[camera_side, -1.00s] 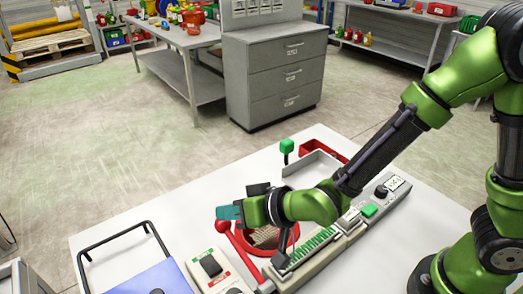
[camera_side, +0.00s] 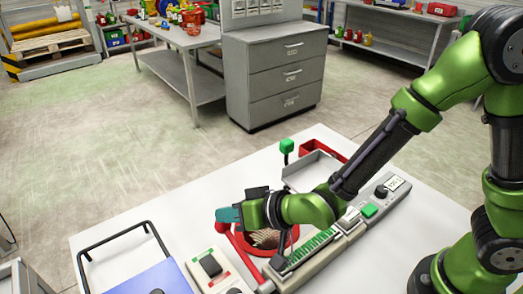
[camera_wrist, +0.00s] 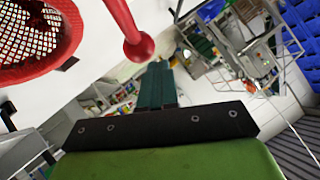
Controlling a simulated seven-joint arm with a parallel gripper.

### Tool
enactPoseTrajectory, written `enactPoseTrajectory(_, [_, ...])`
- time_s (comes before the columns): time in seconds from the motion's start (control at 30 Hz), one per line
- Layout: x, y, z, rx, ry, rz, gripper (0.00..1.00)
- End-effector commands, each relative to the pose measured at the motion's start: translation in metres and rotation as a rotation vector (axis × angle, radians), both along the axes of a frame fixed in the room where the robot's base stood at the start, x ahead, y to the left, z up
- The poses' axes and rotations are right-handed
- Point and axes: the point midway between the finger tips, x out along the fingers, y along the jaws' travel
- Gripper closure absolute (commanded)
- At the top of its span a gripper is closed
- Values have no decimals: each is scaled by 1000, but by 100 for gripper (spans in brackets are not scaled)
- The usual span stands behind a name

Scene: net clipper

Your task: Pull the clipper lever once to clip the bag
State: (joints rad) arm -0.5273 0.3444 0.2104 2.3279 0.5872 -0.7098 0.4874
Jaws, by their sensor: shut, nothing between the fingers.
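The clipper's red lever ends in a ball knob, seen in the side view (camera_side: 223,227) and in the wrist view (camera_wrist: 138,47). My gripper (camera_side: 228,214) has teal fingers, shut and empty, beside the knob in the side view. In the wrist view, my gripper's closed fingers (camera_wrist: 155,82) point away from the camera, with the knob just above them in the picture. I cannot tell whether they touch it.
A long grey machine bed with a green strip (camera_side: 308,248) runs beside the netting. A grey box with a black switch (camera_side: 211,266) stands close to the left of the lever. A blue panel (camera_side: 155,279) lies front left, and a red bin (camera_side: 320,149) stands behind.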

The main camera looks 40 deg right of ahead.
Motion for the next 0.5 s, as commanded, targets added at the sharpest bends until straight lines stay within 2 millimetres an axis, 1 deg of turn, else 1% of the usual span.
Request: enactPoseTrajectory(0.5, [1,0,-7,0,3,1,100])
